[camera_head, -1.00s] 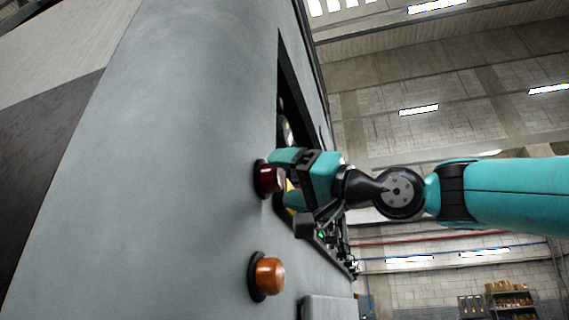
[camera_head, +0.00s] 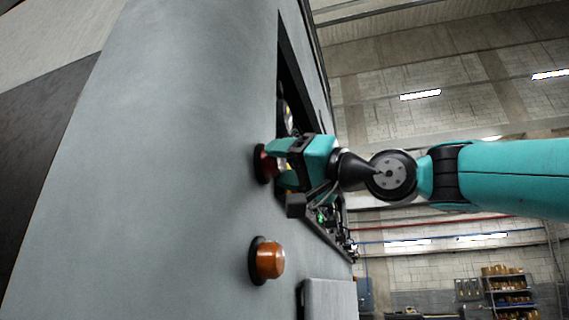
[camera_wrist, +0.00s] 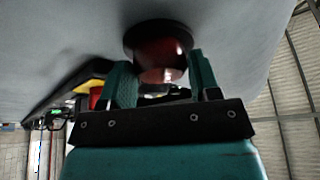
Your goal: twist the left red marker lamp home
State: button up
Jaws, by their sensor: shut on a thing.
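The red marker lamp (camera_head: 266,162) sits on its dark round base against the grey coach panel (camera_head: 170,170). My gripper (camera_head: 279,164) reaches it from the right, its teal fingers on either side of the lamp. In the wrist view, the red lamp (camera_wrist: 160,62) lies between the two fingertips of my gripper (camera_wrist: 162,80), with its dark base flat against the panel. The jaws are shut on the lamp. The fingers hide part of it in the head view. I cannot tell how far it is turned.
An orange lamp (camera_head: 269,260) sticks out of the panel below. A dark recess (camera_head: 290,85) with fittings runs along the panel close behind my gripper. A grey box-like part (camera_head: 328,299) juts out at the bottom. Shelves (camera_head: 509,290) stand far off at right.

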jog(key=m+h, duration=0.1)
jog(key=m, duration=0.2)
jog(key=m+t+h, duration=0.1)
jog(key=m, duration=0.3)
jog(key=shift+s+a+r+t+h, duration=0.1)
jog(key=shift+s+r+t+h, duration=0.05)
jog(key=shift+t+h, duration=0.2)
jog(key=m+h, duration=0.1)
jog(key=m, duration=0.2)
jog(key=m+h, duration=0.1)
jog(key=m, duration=0.2)
jog(key=shift+r, duration=0.15)
jog(key=shift+m, duration=0.3)
jog(key=o, duration=0.9)
jog(key=shift+h, duration=0.25)
jog(key=shift+r+b+v, duration=0.15)
jog(key=shift+b+v, duration=0.3)
jog(key=shift+v, duration=2.45)
jog(key=shift+r+b+v, duration=0.15)
jog(key=shift+b+v, duration=0.35)
jog(key=shift+v, duration=2.4)
jog(key=shift+r+b+v, duration=0.15)
jog(key=shift+b+v, duration=0.3)
jog(key=shift+v, duration=2.5)
